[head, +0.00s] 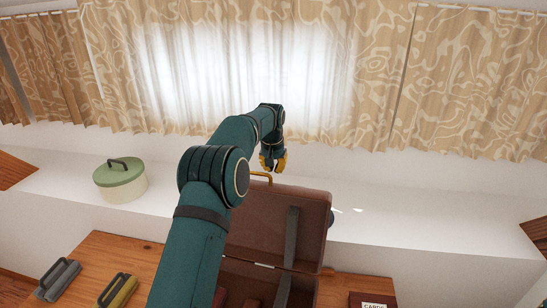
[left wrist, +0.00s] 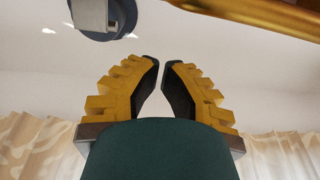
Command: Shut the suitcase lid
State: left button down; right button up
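A brown suitcase (head: 250,272) stands on the wooden table, with its lid (head: 265,215) raised upright and a dark strap down the inside. A yellow handle (head: 262,176) sits at the lid's top edge. My left gripper (head: 272,168) has yellow fingers and hangs just above and behind the lid's top edge, by the handle. In the left wrist view its fingertips (left wrist: 160,63) lean together and almost meet, with nothing between them. I cannot tell whether it touches the lid. My left arm hides the suitcase's left side. My right gripper is out of view.
A green-lidded pot (head: 120,180) stands on the white ledge (head: 420,225) behind the table. A grey-handled item (head: 58,280) and a yellow-handled one (head: 117,291) lie left on the table (head: 135,252). A box marked CARDS (head: 372,301) is to the right. Curtains (head: 450,80) hang behind.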

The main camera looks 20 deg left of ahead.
aim_at(271, 177)
pick_arm(q)
jog(key=shift+s+d+f, duration=0.15)
jog(key=shift+s+f, duration=0.35)
jog(key=shift+s, duration=0.35)
jog(key=shift+s+d+f, duration=0.15)
jog(key=shift+s+f, duration=0.3)
jog(key=shift+s, duration=0.4)
jog(key=shift+b, duration=0.3)
